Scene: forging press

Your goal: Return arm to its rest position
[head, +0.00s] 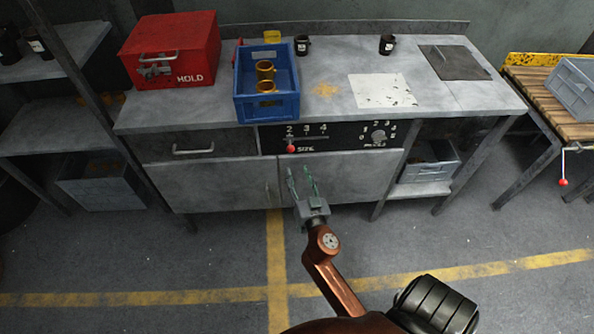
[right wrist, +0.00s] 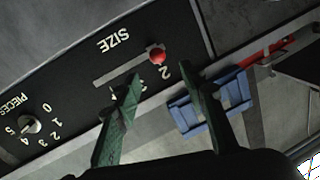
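My right gripper (head: 303,184) is in front of the workbench's lower cabinet doors, just below the control panel (head: 335,137). Its two green fingers are apart with nothing between them, and the right wrist view also shows the open gripper (right wrist: 160,85). A red-knobbed size lever (head: 291,149) sits at the mark 2 on the panel; its red knob (right wrist: 157,56) shows above the fingers in the right wrist view. The fingers look apart from the knob. A pieces dial (head: 379,136) is on the panel's right. My left gripper is not in view.
Dark mugs (head: 387,44) stand at the back. A wooden table (head: 542,98) with a grey crate is at the right. The floor before the bench looks clear.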

